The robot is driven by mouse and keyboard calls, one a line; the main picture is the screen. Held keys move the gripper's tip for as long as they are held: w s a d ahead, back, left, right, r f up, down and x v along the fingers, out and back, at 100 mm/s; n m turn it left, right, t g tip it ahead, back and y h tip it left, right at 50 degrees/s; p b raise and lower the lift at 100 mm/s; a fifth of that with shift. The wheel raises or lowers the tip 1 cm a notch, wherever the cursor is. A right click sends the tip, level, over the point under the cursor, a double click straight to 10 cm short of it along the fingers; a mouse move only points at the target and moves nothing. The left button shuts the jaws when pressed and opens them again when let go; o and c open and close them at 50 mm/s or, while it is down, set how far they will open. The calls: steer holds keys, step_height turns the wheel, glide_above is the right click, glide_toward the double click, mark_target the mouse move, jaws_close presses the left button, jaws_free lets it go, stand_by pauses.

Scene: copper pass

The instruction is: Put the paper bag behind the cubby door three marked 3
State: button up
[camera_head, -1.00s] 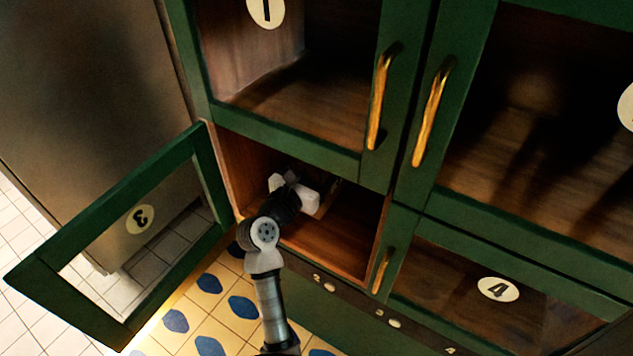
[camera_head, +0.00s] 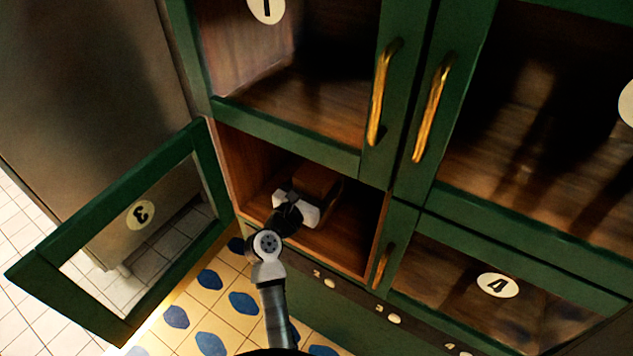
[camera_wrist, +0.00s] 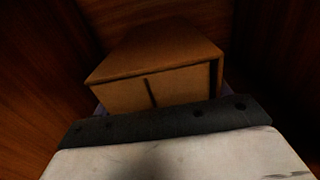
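The brown paper bag (camera_head: 317,180) is inside the open cubby behind door three. It is just beyond my gripper (camera_head: 300,203), which reaches in through the opening. In the wrist view the bag (camera_wrist: 155,75) is a brown boxy shape directly ahead, with a dark vertical slit on its near face. My gripper's pale body and dark front bar cover its lower part. The fingers are mostly hidden, so I cannot tell whether they grip the bag. The cubby door marked 3 (camera_head: 193,262) stands swung wide open to the left.
The cubby's wooden floor (camera_head: 345,240) is bare at the right front. The closed door marked 1 (camera_head: 285,133) is above, and the closed door marked 4 (camera_head: 480,258) is to the right. Brass handles (camera_head: 383,92) stick out. A grey panel (camera_head: 80,90) stands at the left.

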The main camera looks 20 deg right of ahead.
steer(key=shift+o, duration=1.3)
